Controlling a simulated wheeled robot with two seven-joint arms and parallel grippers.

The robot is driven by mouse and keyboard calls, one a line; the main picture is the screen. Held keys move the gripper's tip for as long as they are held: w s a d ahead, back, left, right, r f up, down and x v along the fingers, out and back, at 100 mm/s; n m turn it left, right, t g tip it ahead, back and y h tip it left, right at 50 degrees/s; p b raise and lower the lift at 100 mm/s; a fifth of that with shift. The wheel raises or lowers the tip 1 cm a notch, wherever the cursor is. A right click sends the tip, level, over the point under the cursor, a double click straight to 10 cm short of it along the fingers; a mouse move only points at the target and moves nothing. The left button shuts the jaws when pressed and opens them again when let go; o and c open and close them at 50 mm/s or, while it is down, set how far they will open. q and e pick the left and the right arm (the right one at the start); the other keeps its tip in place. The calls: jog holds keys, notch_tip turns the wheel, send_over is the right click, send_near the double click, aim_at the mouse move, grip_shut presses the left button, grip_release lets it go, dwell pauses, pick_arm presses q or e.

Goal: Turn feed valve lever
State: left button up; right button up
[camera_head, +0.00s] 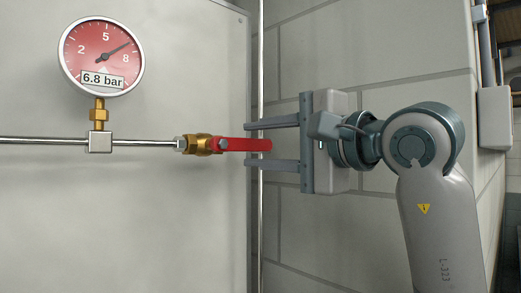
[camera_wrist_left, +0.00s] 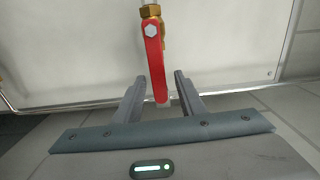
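The red feed valve lever (camera_head: 243,145) points right from a brass valve (camera_head: 203,145), in line with the horizontal pipe. My left gripper (camera_head: 247,144) is open, one finger above the lever and one below. The lever's free end lies between the fingers, with a gap visible on both sides. In the left wrist view the lever (camera_wrist_left: 153,52) runs down between the two fingers of the left gripper (camera_wrist_left: 159,77), which look apart from it. My right gripper is not in view.
A round red-faced gauge (camera_head: 101,56) reads 6.8 bar and stands on the pipe (camera_head: 45,141) left of the valve. A grey panel (camera_head: 100,225) lies behind the pipe. A thin vertical pipe (camera_head: 261,230) runs along the panel's right side, before a block wall (camera_head: 330,240).

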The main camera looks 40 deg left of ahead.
pick_arm(q)
jog(key=shift+d, duration=0.2)
jog(key=shift+s+d, duration=0.1)
jog(key=shift+d, duration=0.65)
jog(key=shift+d, duration=0.15)
jog(key=d, duration=0.5)
jog(key=shift+s+d, duration=0.25)
jog(key=shift+d, duration=0.15)
dwell(0.8)
